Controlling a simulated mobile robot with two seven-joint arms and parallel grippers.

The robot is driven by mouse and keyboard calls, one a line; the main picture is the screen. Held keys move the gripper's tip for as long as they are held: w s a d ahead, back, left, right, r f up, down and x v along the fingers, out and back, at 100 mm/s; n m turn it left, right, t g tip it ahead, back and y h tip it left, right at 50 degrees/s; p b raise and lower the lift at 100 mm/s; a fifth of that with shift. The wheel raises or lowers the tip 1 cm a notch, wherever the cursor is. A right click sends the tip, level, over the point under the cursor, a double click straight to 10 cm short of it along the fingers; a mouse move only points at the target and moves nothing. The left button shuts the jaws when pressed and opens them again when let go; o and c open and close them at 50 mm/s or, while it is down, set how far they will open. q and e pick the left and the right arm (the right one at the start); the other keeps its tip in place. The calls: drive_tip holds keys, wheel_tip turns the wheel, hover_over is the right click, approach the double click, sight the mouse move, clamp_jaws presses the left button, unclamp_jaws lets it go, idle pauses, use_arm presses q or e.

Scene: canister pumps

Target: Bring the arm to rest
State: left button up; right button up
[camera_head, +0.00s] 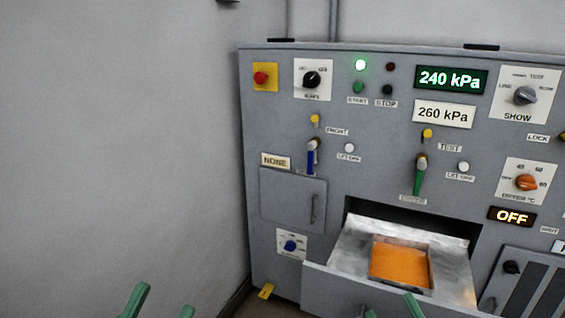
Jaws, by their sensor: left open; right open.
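My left gripper (161,305) shows only as two green fingertips at the bottom edge, left of the panel, in front of the bare wall. Its fingers are apart with nothing seen between them. My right gripper (392,309) shows as green fingertips at the bottom edge, in front of the open drawer (455,262). They are apart, and I see nothing held between them. An orange-filled tray (400,264) sits in the drawer, just above these fingertips in the picture. The rest of both arms is out of view.
A grey control panel (225,150) would be misplaced on the wall (120,150); the panel face (370,185) fills the right side. It bears a blue lever (311,160), a green lever (420,178), knobs and a lit display (451,79) reading 240 kPa. A closed door (290,200) is left of the drawer.

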wheel_tip(320, 180, up, 5)
drive_tip(key=s+a+m+y, duration=0.1)
drive_tip(key=s+m, duration=0.2)
use_arm(q)
drive_tip(key=w+a+f+n+g+y+p, duration=0.35)
drive_tip(key=w+f+n+y+p, duration=0.55)
drive_tip(key=p, duration=0.6)
use_arm(e)
drive_tip(key=w+d+f+m+g+h, duration=0.2)
drive_tip(key=w+f+m+g+h, duration=0.2)
drive_tip(key=w+f+m+h, duration=0.4)
use_arm(q)
drive_tip(key=s+f+n+g+y+p, duration=0.1)
drive_tip(key=s+f+g+y+p, duration=0.3)
drive_tip(key=s+f+g+p, duration=0.5)
wheel_tip(320, 180, down, 2)
drive_tip(key=s+p, duration=0.2)
drive_tip(key=p, duration=0.1)
drive_tip(key=shift+a+n, duration=0.35)
drive_tip(key=shift+n, duration=0.05)
use_arm(e)
drive_tip(key=s+d+f+m+g+h, duration=0.2)
drive_tip(key=s+f+g+h, duration=0.2)
drive_tip(key=s+f+g, duration=0.4)
wheel_tip(320, 180, down, 4)
drive_tip(key=shift+s+f+g, duration=0.2)
drive_tip(key=shift+s+g, duration=0.1)
drive_tip(key=shift+s, duration=0.55)
